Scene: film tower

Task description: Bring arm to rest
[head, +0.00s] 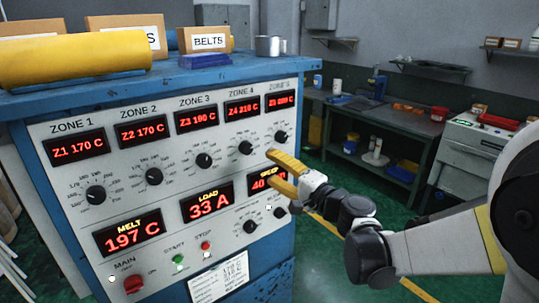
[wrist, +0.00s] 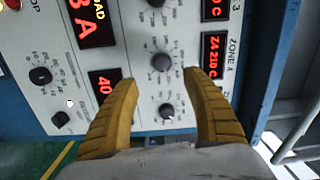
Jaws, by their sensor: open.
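My gripper (head: 268,165) is open and empty, its yellow fingers pointing at the right part of the white control panel (head: 128,178). In the wrist view my gripper (wrist: 160,78) has its fingertips spread wide. The Zone 4 knob (wrist: 162,62) shows just past the gap, and the Zone 5 knob (wrist: 167,110) shows between the fingers. In the head view the Zone 5 knob (head: 281,136) is just above the upper finger. The fingers partly cover the speed display (head: 262,183). I see no finger gripping a knob; the exact distance to the panel is unclear.
The blue cabinet (head: 60,94) carries a yellow roll (head: 75,60), cardboard boxes and a metal cup (head: 268,46) on top. A workbench (head: 400,120) stands behind right, beside a grey-white machine (head: 480,145). Green floor (head: 325,270) lies open right of the cabinet.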

